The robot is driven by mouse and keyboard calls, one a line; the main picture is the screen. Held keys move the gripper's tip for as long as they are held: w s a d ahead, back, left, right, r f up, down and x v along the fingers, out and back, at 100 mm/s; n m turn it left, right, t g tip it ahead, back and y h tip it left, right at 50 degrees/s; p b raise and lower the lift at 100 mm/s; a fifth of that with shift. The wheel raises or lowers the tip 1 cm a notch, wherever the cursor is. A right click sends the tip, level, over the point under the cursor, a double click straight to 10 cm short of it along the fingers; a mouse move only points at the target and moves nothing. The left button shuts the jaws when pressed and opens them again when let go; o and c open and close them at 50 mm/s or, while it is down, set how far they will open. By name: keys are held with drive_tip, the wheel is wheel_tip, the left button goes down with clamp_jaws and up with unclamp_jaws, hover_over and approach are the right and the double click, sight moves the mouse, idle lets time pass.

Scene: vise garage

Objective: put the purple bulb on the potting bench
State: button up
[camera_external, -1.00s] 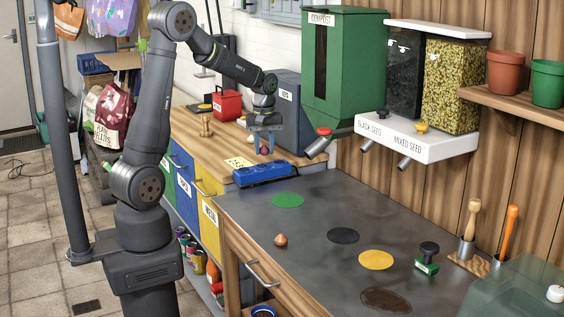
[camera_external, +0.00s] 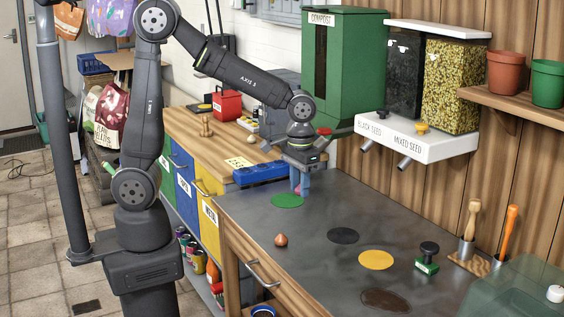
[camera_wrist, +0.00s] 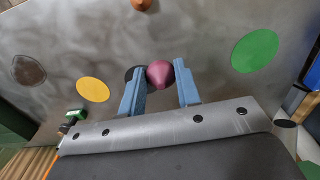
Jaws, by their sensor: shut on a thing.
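The purple bulb (camera_wrist: 160,74) is pinched between the two blue fingertips of my gripper (camera_wrist: 160,88) in the wrist view. In the external view my gripper (camera_external: 299,183) points down over the far part of the grey-topped potting bench (camera_external: 320,262), just right of the green disc. A little of the bulb (camera_external: 298,191) shows below the fingers there; the rest is hidden. The exact gap between bulb and bench top is hard to tell.
The bench top bears a green disc (camera_external: 287,201), a black disc (camera_external: 343,236), a yellow disc (camera_external: 376,260), a brown patch (camera_external: 386,301), a brown bulb (camera_external: 281,240) and a green stamp (camera_external: 427,258). A blue tray (camera_external: 262,173) lies behind. Seed dispensers (camera_external: 420,143) overhang the right.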

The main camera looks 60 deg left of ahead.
drive_tip(key=s+d+r+m, duration=0.2)
drive_tip(key=d+r+m, duration=0.1)
drive_tip(key=d, duration=0.5)
drive_tip(key=s+d+r+m, duration=0.1)
drive_tip(key=d+r+m, duration=0.15)
drive_tip(key=d, duration=0.65)
drive_tip(key=s+d+f+n, duration=0.1)
drive_tip(key=s+f+n, duration=0.2)
drive_tip(key=s, duration=0.5)
drive_tip(key=s+d+f+n, duration=0.1)
drive_tip(key=s+f+n, duration=0.15)
drive_tip(key=s, duration=0.45)
hover_over(311, 273)
wheel_tip(311, 273, down, 8)
drive_tip(key=shift+r, duration=0.1)
drive_tip(key=shift+f, duration=2.05)
drive_tip(key=o, duration=0.5)
drive_tip(key=shift+f, duration=0.15)
drive_tip(key=o, duration=0.4)
